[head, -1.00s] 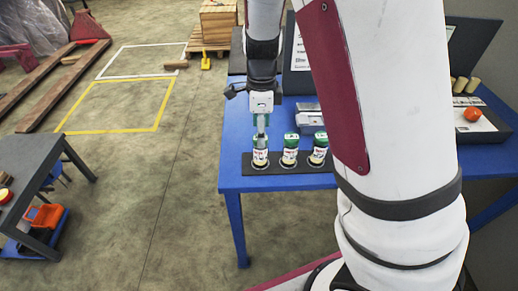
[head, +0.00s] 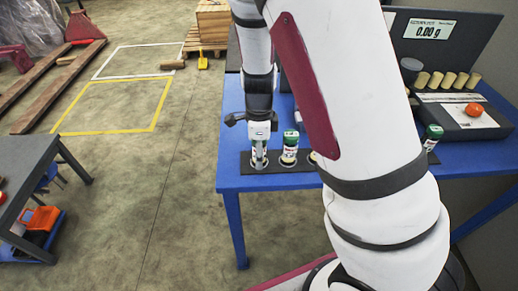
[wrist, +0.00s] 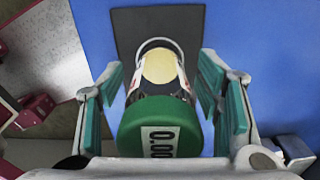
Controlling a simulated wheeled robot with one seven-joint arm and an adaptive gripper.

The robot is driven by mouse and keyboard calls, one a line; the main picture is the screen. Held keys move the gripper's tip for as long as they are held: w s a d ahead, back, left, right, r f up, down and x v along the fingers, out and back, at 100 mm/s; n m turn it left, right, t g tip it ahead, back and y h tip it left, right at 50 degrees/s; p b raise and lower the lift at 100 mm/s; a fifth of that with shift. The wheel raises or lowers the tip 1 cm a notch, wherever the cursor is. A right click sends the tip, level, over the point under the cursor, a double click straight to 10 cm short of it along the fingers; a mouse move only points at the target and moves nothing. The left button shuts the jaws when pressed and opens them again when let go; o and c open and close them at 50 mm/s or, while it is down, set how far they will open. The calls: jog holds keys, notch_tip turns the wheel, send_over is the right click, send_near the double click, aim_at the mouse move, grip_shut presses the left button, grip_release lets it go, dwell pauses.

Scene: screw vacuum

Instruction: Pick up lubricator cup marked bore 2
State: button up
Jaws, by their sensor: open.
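My gripper (head: 259,160) is open over the left spot of the dark mat (head: 300,179) on the blue table. In the wrist view a green-capped cup (wrist: 160,127) sits between its spread fingers (wrist: 165,95), with a gap on each side. The cap carries a white label with digits like "0.00"; no bore marking is readable. A second green-capped cup (head: 290,148) stands upright just right of the gripper. A third position (head: 313,156) is mostly hidden by my arm.
Another green-capped container (head: 432,134) stands farther right, near a scale (head: 470,119) with an orange object on it. Several beige cylinders (head: 448,80) stand behind. Blue table surface (head: 232,135) is clear left of the gripper.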

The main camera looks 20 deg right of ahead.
jog(key=c, duration=1.3)
jog(key=shift+r, duration=0.15)
